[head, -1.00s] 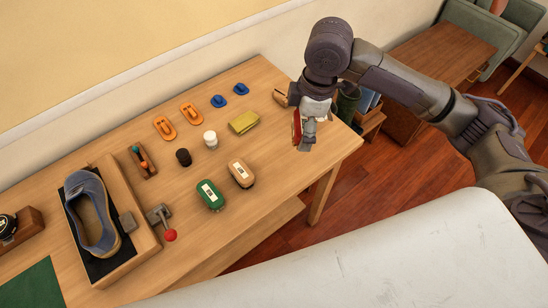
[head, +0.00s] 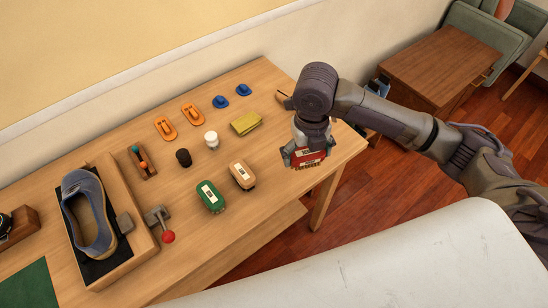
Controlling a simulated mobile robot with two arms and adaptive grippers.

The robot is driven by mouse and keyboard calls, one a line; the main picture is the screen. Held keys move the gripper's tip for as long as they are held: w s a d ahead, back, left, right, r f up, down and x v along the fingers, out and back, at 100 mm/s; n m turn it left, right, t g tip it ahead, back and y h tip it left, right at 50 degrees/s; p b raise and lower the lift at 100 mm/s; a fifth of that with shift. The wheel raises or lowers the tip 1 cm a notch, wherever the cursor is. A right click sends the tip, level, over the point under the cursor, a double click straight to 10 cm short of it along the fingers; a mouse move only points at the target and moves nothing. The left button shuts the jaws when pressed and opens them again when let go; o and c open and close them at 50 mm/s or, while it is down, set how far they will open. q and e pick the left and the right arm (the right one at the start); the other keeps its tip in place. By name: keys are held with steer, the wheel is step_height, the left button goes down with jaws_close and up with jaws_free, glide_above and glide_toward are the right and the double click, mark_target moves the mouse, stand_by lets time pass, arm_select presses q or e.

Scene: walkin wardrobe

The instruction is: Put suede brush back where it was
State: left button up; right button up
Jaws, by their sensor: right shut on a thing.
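My right gripper (head: 306,155) is shut on a red brush (head: 309,160) with a pale label and short bristles underneath. It holds the brush above the right front part of the wooden table (head: 250,225). Whether this is the suede brush I cannot read from its label. A tan brush (head: 242,174) and a green brush (head: 211,196) stand side by side on the table, left of the held brush. My left gripper is not in view.
A folded yellow cloth (head: 246,123), white jar (head: 211,139), dark jar (head: 183,157), orange shoe inserts (head: 192,114) and blue pieces (head: 243,89) lie on the table. A blue shoe (head: 89,213) sits in a wooden holder at left. The table right of the tan brush looks clear.

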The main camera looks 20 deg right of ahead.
steer(key=p, duration=0.1)
glide_above(274, 162)
step_height(274, 162, down, 6)
step_height(274, 162, down, 3)
steer(key=shift+f+p, duration=0.1)
steer(key=shift+p, duration=0.25)
steer(key=shift+f, duration=0.45)
steer(key=o, duration=1)
steer(key=shift+f, duration=0.1)
steer(key=r+b, duration=0.1)
steer(key=r, duration=1.1)
steer(key=shift+a+r, duration=0.15)
steer(key=shift+a, duration=0.05)
